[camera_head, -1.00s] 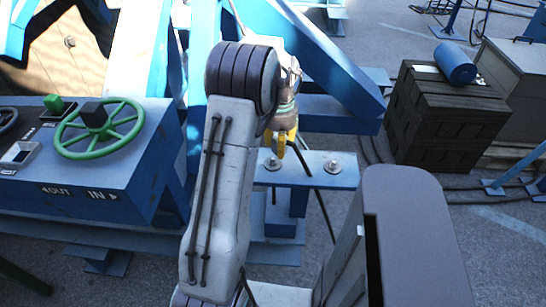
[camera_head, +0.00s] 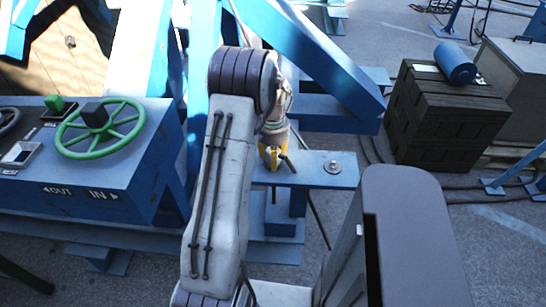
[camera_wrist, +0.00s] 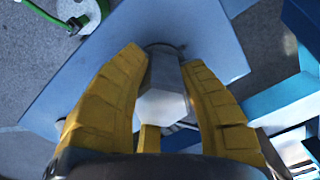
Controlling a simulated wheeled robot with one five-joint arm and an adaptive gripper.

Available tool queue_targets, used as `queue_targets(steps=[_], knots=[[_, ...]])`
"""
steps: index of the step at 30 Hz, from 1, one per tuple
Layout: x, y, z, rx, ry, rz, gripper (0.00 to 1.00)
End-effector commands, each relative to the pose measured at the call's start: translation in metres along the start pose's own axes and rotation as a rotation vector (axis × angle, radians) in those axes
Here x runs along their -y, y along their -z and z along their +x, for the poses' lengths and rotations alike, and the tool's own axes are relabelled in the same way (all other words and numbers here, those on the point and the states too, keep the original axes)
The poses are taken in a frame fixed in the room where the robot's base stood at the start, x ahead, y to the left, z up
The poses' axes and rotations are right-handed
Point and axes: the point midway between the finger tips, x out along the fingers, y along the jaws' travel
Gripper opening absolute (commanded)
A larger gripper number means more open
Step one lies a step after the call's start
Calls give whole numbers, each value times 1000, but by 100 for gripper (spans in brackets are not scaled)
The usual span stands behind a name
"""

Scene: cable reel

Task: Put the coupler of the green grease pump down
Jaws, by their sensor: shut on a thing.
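My gripper (camera_head: 272,158) has yellow fingers and is over the left part of a small blue plate (camera_head: 310,172) in the head view. In the wrist view my gripper (camera_wrist: 163,70) is shut on a silver, six-sided metal coupler (camera_wrist: 163,104). The coupler's far end meets or lies just above the pale blue plate (camera_wrist: 105,75); I cannot tell whether it touches. A dark ring shows around that end. In the head view my fingers hide most of the coupler, and a short dark stub sticks out beside them. The pump body is not clearly seen.
A round metal fitting (camera_head: 332,167) is on the plate's right part. A blue console (camera_head: 90,160) with a green handwheel (camera_head: 100,128) stands to the left. A dark crate (camera_head: 445,115) bears a blue roll (camera_head: 455,63). A green curved piece (camera_wrist: 50,17) shows in the wrist view.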

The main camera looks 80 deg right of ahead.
Motion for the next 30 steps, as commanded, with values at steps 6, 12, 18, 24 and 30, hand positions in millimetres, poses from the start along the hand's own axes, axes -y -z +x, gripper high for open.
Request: queue_targets(steps=[6, 12, 18, 24, 30], knots=[[0, 0, 4, -1, 0, 0, 0], [0, 0, 2, 0, 0, 0, 55], [0, 0, 2, 0, 0, 0, 57], [0, 1, -4, -2, 1, 0, 57], [0, 1, -31, -6, 2, 0, 57]])
